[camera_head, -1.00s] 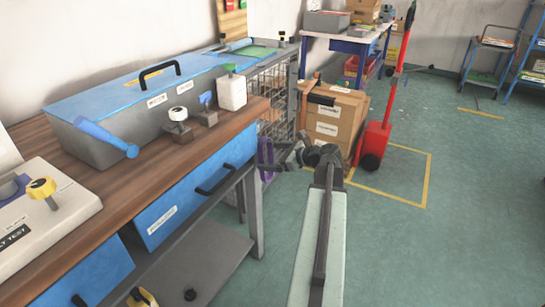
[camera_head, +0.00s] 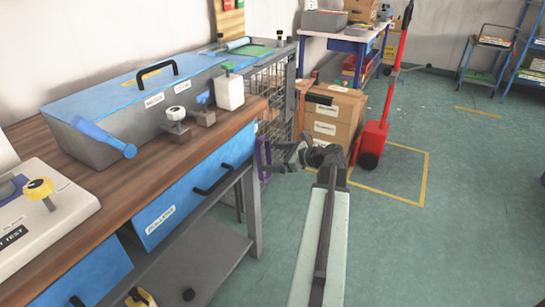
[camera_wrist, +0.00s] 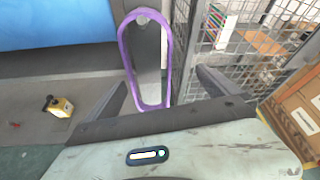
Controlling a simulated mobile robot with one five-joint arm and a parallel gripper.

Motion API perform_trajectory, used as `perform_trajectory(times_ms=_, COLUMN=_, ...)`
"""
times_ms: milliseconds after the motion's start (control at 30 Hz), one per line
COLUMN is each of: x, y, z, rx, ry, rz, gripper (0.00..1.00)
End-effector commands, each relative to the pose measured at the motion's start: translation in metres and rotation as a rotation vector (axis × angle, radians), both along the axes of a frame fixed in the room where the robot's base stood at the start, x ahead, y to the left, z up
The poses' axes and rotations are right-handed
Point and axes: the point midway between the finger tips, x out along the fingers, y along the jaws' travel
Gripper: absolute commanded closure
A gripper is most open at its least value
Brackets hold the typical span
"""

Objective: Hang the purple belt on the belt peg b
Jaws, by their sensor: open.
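The purple belt (camera_wrist: 126,62) is a tall closed loop hanging upright in front of a grey metal post (camera_wrist: 147,60) in the wrist view. A small pale round knob (camera_wrist: 142,19) shows just inside its top bend; it may be a peg, but no letter is readable. In the head view the belt (camera_head: 259,160) shows as a narrow purple strip by the workbench's far end. My gripper (camera_wrist: 160,78) is open, its fingers on either side of the belt's lower part and apart from it. In the head view my gripper (camera_head: 278,157) is just right of the belt.
The workbench (camera_head: 215,135) with blue drawers stands at left. A wire mesh cage (camera_wrist: 250,50) is close on the right of the belt. Cardboard boxes (camera_head: 335,120) and a red hand truck (camera_head: 374,135) stand beyond. The floor at right is open.

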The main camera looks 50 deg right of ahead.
Motion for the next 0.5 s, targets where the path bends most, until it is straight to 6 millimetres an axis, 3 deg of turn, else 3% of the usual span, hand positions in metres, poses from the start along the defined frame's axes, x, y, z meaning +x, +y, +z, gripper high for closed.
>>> perform_trajectory(times_ms=500, x=-0.018, y=-0.004, z=0.0, rx=0.0, ry=0.0, rz=-0.001, gripper=0.0)
